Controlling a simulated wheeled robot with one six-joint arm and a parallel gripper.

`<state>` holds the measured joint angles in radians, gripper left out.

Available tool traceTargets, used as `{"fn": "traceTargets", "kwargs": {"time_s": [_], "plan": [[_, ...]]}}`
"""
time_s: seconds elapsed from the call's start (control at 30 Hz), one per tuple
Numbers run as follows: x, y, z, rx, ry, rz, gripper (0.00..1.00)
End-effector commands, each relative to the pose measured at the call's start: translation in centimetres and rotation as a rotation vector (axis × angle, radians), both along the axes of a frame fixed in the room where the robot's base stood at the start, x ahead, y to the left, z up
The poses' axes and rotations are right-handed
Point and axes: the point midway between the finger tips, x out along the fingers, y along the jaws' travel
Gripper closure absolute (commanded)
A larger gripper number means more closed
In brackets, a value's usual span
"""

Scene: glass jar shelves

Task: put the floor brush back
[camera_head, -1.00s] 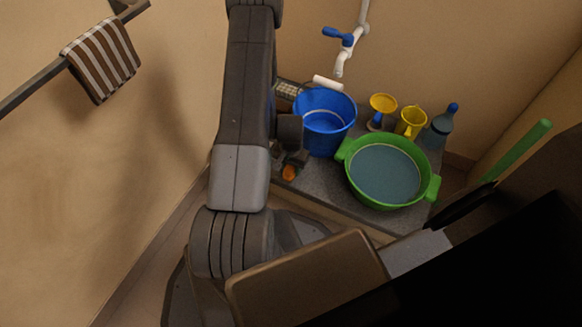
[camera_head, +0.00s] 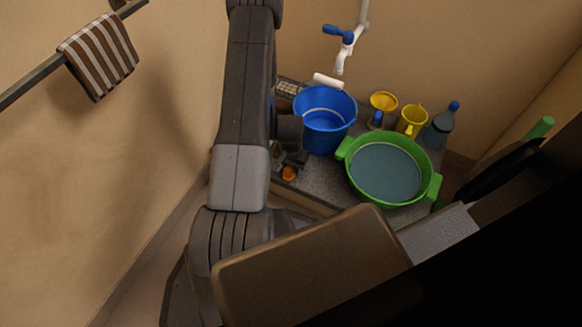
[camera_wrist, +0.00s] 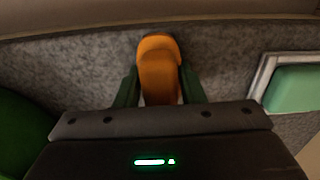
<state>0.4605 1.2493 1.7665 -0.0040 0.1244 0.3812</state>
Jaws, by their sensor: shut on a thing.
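My gripper (camera_wrist: 159,84) is shut on an orange, rounded piece, which looks like part of the floor brush (camera_wrist: 158,62). Its dark green-looking fingers press on both sides of the piece over a grey stone surface. In the head view my gripper (camera_head: 291,160) is small and dark, in front of the blue bucket. The orange piece (camera_head: 289,173) shows just below it, near the counter's front edge. Bristles do not show, and I cannot tell whether the piece touches the surface.
The grey counter (camera_head: 318,180) bears a blue bucket (camera_head: 325,120), green basin (camera_head: 385,172), yellow funnel (camera_head: 383,102), yellow jug (camera_head: 411,121) and bottle (camera_head: 441,125). A tap (camera_head: 345,45) hangs above. A silver-framed green thing (camera_wrist: 293,90) lies right. A striped towel (camera_head: 97,57) hangs left.

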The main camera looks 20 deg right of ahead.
Motion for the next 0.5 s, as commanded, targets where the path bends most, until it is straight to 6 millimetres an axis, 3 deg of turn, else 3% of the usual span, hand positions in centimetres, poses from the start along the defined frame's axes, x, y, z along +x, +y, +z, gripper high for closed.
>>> {"fn": "traceTargets", "kwargs": {"time_s": [0.37, 0.4, 0.5], "plan": [[0.01, -0.01, -0.26, 0.0, 0.0, 0.0, 0.97], [0.01, -0.01, -0.25, 0.0, 0.0, 0.0, 0.61], [0.01, -0.01, -0.25, 0.0, 0.0, 0.0, 0.41]]}}
